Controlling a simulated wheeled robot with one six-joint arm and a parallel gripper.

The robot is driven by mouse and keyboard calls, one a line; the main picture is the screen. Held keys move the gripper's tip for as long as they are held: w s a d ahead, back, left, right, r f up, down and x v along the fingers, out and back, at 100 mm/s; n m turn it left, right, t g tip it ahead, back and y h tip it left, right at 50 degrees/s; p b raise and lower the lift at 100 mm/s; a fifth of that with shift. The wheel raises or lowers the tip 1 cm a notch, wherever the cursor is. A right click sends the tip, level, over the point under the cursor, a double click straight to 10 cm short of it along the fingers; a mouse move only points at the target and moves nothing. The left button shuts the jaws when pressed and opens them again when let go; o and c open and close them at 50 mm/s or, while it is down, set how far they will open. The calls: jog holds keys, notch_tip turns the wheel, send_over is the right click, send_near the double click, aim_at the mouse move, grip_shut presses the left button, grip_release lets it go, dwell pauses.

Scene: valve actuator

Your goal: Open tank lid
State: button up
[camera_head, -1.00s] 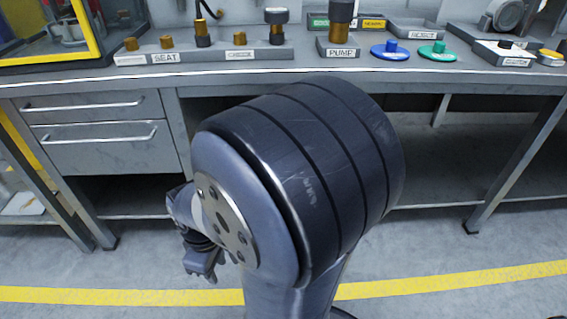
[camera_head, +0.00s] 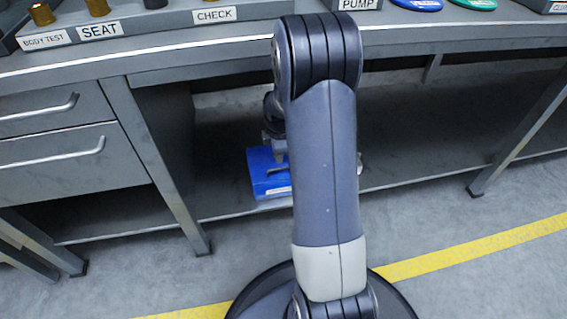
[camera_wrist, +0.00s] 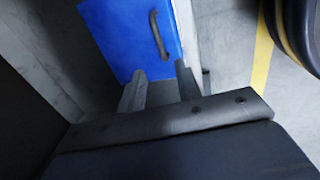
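A blue lid with a dark bar handle sits low under the workbench, at the level of the lower shelf. In the head view the lid (camera_head: 266,180) is partly hidden behind my arm. In the wrist view the blue lid (camera_wrist: 115,38) fills the top middle, with its handle (camera_wrist: 158,36) near the right edge. My gripper (camera_wrist: 158,76) has its two fingers apart, with nothing between them, and points at the near edge of the lid. The handle lies beyond the fingertips. In the head view my gripper (camera_head: 276,150) is just above the lid, mostly hidden by my arm.
The workbench (camera_head: 190,58) carries fittings and labels on top, with drawers (camera_head: 65,155) at left. Its lower shelf (camera_head: 410,172) looks bare to the right of my arm. Bench legs (camera_head: 160,165) stand on both sides. A yellow line (camera_head: 470,248) crosses the open floor.

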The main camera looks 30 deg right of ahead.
aim_at(277, 169)
jog(key=f+b, duration=0.1)
jog(key=f, duration=0.2)
jog(key=w+f+b, duration=0.1)
jog(key=f, duration=0.2)
jog(key=f+b, duration=0.1)
jog(key=f, duration=0.1)
jog(key=shift+w+d+f, duration=0.2)
jog(key=shift+w+f, duration=0.1)
jog(key=shift+f, duration=0.1)
jog(key=shift+c, duration=0.4)
grip_shut()
